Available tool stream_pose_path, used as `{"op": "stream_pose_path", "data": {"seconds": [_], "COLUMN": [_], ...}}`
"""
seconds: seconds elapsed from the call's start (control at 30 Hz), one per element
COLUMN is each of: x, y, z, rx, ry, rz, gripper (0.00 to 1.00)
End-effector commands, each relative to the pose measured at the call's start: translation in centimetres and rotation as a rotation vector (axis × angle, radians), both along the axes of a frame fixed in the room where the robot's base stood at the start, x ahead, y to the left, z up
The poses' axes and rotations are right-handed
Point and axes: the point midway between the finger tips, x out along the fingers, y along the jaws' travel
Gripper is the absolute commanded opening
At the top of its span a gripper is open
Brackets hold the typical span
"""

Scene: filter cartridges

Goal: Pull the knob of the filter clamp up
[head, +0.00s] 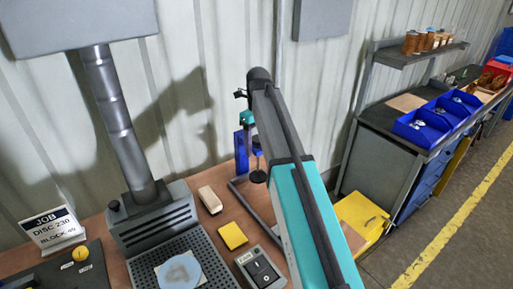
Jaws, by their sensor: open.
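A grey slotted housing (160,215) with a thick duct rising from it stands on the left of the brown bench. A small dark knob (113,205) sits at its top left corner; I cannot tell for sure whether this is the filter clamp's knob. A dark round disc (258,176) shows below my wrist, beside my arm; what it belongs to is unclear. My gripper (254,148) is small and partly hidden by my arm, near a blue upright thing (241,150) at the back of the bench. It is open, with nothing seen in it, and apart from the housing.
A perforated plate with a pale blue disc (180,272), a yellow pad (232,235), a cream block (210,200) and a switch box (262,269) are on the bench. A job sign (53,230) stands left. A side bench with blue bins (437,118) is at right.

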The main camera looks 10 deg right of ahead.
Motion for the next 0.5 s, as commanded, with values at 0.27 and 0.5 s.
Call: {"op": "stream_pose_path", "data": {"seconds": [0.27,0.5], "x": [0.0,0.0], "y": [0.0,0.1], "z": [-1.9,-2.4], "rx": [0.000,0.001], "ry": [0.000,-0.001], "rz": [0.001,0.001], "gripper": [0.63,0.63]}}
